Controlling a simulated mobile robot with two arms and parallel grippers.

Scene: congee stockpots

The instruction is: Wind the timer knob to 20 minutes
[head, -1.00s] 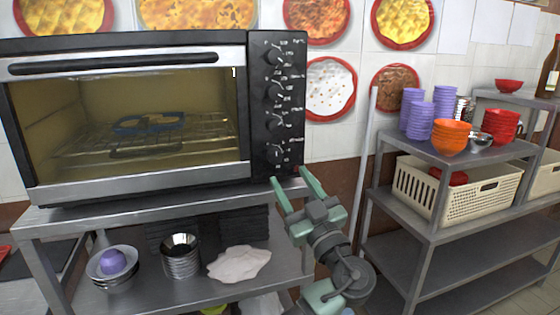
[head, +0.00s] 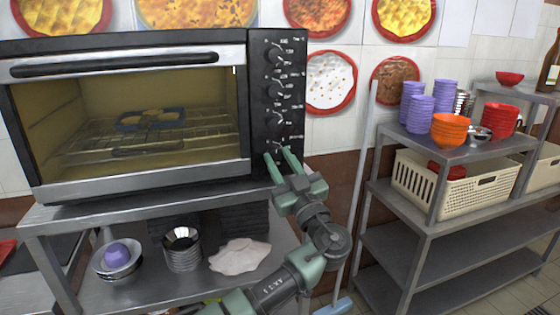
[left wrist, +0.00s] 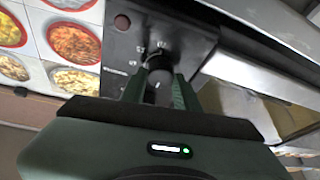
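The oven's black control panel (head: 277,95) carries a column of dark knobs with white markings. My left gripper (head: 278,155) is at the lowest knob (head: 275,147), which it partly covers in the head view. In the left wrist view this round black knob (left wrist: 158,66) lies between the two green fingers of my left gripper (left wrist: 161,82). The fingers are apart, one on each side of it. Whether they press on it or stand just clear cannot be told. The scale around the knob is too small to read. My right gripper is not in view.
The oven (head: 130,115) stands on a steel table (head: 60,215), its door shut over a rack with a blue tray. Below are bowls (head: 117,262) and a cloth (head: 240,255). A pole (head: 362,165) and a shelf unit (head: 400,197) with bowls stand right.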

